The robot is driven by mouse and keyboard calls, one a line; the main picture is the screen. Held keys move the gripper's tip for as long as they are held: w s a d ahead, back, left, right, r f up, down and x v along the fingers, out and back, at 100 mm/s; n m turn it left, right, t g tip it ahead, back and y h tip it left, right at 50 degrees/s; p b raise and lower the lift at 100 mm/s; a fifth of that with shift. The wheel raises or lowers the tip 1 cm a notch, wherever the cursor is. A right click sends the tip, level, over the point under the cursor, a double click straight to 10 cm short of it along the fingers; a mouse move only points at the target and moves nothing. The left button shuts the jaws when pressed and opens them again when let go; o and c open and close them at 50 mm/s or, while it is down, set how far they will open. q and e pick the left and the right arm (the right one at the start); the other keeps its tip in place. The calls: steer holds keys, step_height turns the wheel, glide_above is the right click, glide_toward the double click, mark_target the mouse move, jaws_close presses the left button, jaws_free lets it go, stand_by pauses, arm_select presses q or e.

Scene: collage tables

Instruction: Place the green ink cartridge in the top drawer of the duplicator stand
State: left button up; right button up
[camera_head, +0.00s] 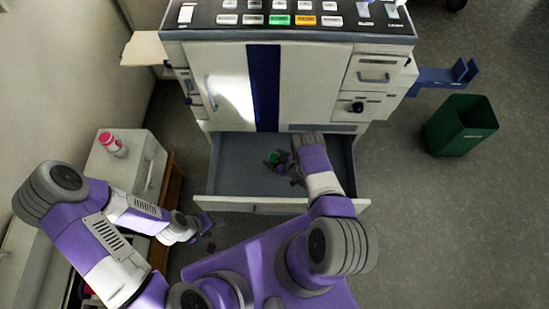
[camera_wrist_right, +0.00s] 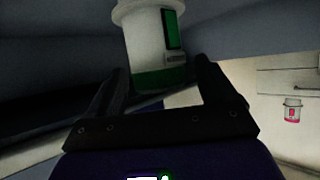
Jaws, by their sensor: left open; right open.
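The green ink cartridge (camera_head: 274,157) shows as a small green spot inside the pulled-out drawer (camera_head: 232,203) under the duplicator. In the right wrist view the cartridge (camera_wrist_right: 153,45) is a white cylinder with a green band and green label. My right gripper (camera_head: 284,167) reaches into the drawer, and its open fingers (camera_wrist_right: 157,75) are on either side of the cartridge. Whether the cartridge rests on the drawer floor is hard to tell. My left gripper (camera_head: 207,223) is open and empty, low at the left of the drawer's front.
The duplicator (camera_head: 317,85) stands behind the drawer, with a button panel on top. A white bottle-like container with red (camera_head: 112,144) stands on a small white cabinet (camera_head: 133,170) at left. A green bin (camera_head: 461,124) stands on clear floor at right.

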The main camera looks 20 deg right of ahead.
steer(key=shift+r, duration=0.1)
steer(key=shift+s+d+r, duration=0.1)
steer(key=shift+s+r, duration=0.1)
steer(key=shift+r, duration=0.05)
steer(key=s+d+r+m+g+h+p, duration=0.1)
steer(key=s+r+m+g+h+p, duration=0.15)
steer(key=s+r, duration=0.35)
steer(key=s+a+r+m+g+y, duration=0.2)
steer(key=s+a+r+m+g, duration=0.2)
steer(key=s+a+r+g, duration=0.4)
steer(key=s+a+r, duration=0.7)
steer(key=s+r, duration=0.1)
steer(key=s, duration=0.1)
steer(key=shift+a+g+y+p, duration=0.15)
steer(key=shift+g+y+p, duration=0.2)
steer(key=shift+p, duration=0.05)
